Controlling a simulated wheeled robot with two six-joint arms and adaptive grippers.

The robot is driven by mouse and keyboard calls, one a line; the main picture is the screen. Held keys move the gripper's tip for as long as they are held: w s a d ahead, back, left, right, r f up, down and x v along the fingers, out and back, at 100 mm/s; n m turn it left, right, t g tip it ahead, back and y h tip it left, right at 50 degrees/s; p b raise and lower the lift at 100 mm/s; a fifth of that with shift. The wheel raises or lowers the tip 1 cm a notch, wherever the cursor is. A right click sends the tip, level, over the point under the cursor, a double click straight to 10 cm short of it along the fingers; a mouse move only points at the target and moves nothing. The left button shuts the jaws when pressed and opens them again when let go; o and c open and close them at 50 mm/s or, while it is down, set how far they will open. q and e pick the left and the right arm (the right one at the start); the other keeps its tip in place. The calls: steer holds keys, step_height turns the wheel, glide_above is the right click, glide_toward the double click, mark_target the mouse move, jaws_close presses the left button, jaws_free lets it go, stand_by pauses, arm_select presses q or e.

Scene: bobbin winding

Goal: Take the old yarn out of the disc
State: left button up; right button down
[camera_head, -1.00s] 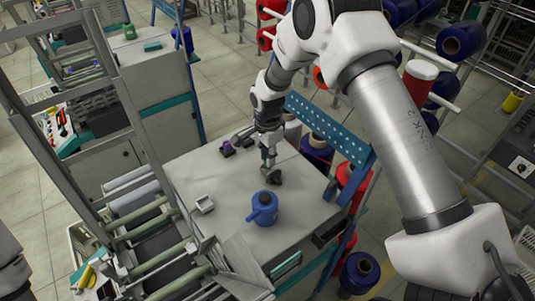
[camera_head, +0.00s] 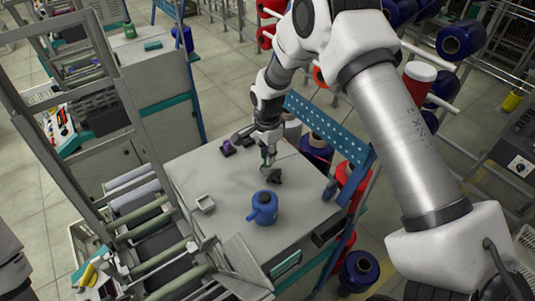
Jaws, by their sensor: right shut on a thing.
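My right gripper (camera_head: 268,164) is low over the grey table top (camera_head: 230,190). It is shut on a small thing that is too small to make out. A dark piece (camera_head: 275,176) shows right at its tips; I cannot tell if this is the disc or part of the gripper. A purple spool-like thing (camera_head: 227,147) with dark parts beside it stands at the table's back left, apart from the gripper. The old yarn cannot be told clearly. My left gripper is not in view.
A blue can (camera_head: 263,207) stands on the table in front of the gripper. A blue perforated rail (camera_head: 330,128) runs along the right edge, with large yarn spools (camera_head: 317,147) beyond. Rollers (camera_head: 148,205) border the left.

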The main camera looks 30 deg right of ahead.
steer(key=shift+r+p, duration=0.4)
steer(key=shift+r, duration=0.3)
steer(key=shift+r, duration=0.1)
steer(key=shift+r, duration=1.4)
